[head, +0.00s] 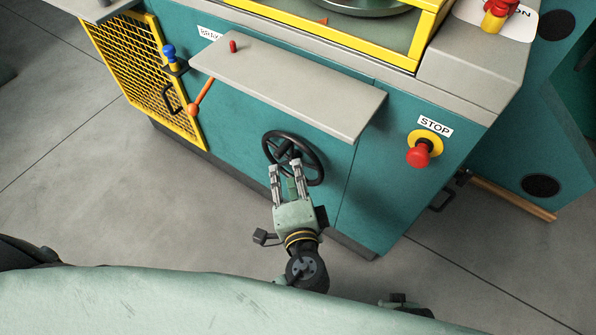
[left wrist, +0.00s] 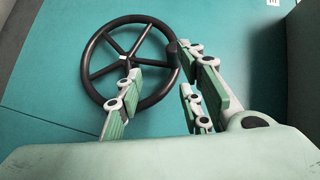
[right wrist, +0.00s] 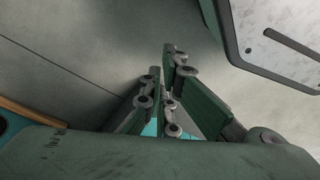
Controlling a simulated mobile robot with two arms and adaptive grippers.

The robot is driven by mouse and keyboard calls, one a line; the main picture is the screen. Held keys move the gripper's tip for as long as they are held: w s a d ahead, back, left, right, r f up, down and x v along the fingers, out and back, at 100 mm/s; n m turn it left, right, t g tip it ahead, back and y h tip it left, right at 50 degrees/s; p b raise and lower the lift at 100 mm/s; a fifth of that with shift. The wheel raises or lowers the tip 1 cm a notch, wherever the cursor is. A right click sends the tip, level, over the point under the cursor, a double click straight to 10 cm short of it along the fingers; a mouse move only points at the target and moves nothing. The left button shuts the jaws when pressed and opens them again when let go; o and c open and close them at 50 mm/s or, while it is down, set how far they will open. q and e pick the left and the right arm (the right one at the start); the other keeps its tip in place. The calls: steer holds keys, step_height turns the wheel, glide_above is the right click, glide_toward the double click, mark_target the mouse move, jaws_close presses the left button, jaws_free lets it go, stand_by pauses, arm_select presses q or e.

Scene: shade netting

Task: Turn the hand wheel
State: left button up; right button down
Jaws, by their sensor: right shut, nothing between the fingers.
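The black hand wheel (head: 318,163) is mounted on the teal front panel of a machine, below a grey shelf. It has a round rim, several spokes and a small knob. It also shows whole in the left wrist view (left wrist: 88,58). My left gripper (head: 285,167) is open at the wheel. In the left wrist view (left wrist: 158,62) one finger overlaps the wheel's inside and the other lies by its right rim and the knob. Contact cannot be told. My right gripper (right wrist: 161,65) is shut and empty over bare floor in the right wrist view.
The grey shelf (head: 300,85) juts out above the wheel. A red stop button (head: 420,154) is to its right. An orange-tipped lever (head: 202,95) and a yellow mesh guard (head: 140,75) are to the left. Open concrete floor (head: 100,190) lies at left.

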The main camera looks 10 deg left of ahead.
mark_target(284, 153)
arm_select(q)
steer(key=w+a, duration=0.1)
steer(key=w, duration=0.1)
steer(key=w+a, duration=0.1)
steer(key=w, duration=0.1)
steer(key=w+a, duration=0.1)
steer(key=w, duration=0.2)
steer(key=shift+a+r, duration=0.1)
steer(key=shift+r, duration=0.05)
jaws_close()
stand_by(0.3)
